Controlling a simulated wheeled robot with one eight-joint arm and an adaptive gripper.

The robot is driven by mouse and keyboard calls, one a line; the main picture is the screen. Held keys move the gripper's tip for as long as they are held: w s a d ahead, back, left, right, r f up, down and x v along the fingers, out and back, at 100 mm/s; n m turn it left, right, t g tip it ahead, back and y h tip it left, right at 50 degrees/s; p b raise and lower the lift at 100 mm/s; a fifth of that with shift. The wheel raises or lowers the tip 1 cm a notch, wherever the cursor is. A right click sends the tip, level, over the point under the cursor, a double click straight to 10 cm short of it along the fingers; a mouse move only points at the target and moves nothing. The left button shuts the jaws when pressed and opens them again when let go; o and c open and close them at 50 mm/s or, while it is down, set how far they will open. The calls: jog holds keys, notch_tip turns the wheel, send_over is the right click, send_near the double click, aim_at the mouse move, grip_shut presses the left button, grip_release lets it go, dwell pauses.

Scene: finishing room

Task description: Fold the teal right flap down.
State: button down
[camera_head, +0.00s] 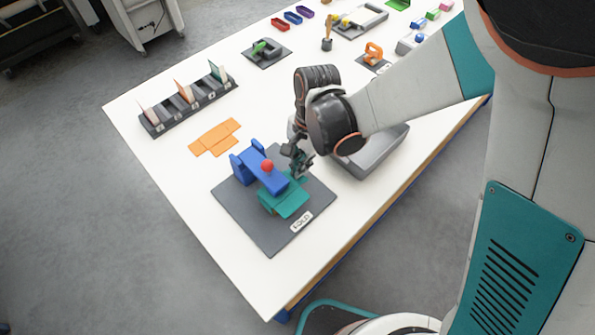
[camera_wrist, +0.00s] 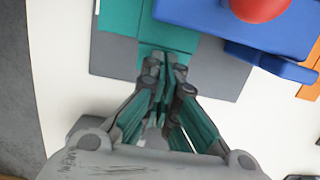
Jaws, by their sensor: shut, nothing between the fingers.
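The teal piece (camera_head: 285,204) lies on a dark grey board (camera_head: 236,203), partly under the arm of a blue clamp (camera_head: 257,176) with a red ball knob (camera_head: 267,166). Its right flap (camera_head: 299,177) is at the side near my gripper (camera_head: 300,163). In the wrist view the flap (camera_wrist: 168,33) shows as a darker teal strip beside the blue clamp arm. My gripper (camera_wrist: 166,62) is shut and empty, its fingertips at the near end of this strip. I cannot tell whether they touch it, or how far the flap is tilted.
A grey tray (camera_head: 372,160) stands right behind my gripper. A flat orange piece (camera_head: 215,138) lies left of the board. A dark rack (camera_head: 190,106) with upright cards is farther left.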

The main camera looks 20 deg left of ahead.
jog(key=shift+f, duration=0.1)
jog(key=shift+f+b, duration=0.4)
jog(key=shift+b, duration=0.15)
dwell(0.5)
jog(key=shift+s+a+f+b, duration=0.1)
jog(key=shift+s+f+b, duration=0.1)
jog(key=shift+b, duration=0.1)
jog(key=shift+w, duration=0.1)
jog(key=shift+s+a, duration=0.1)
jog(key=shift+s, duration=0.15)
jog(key=shift+w, duration=0.2)
dwell(0.3)
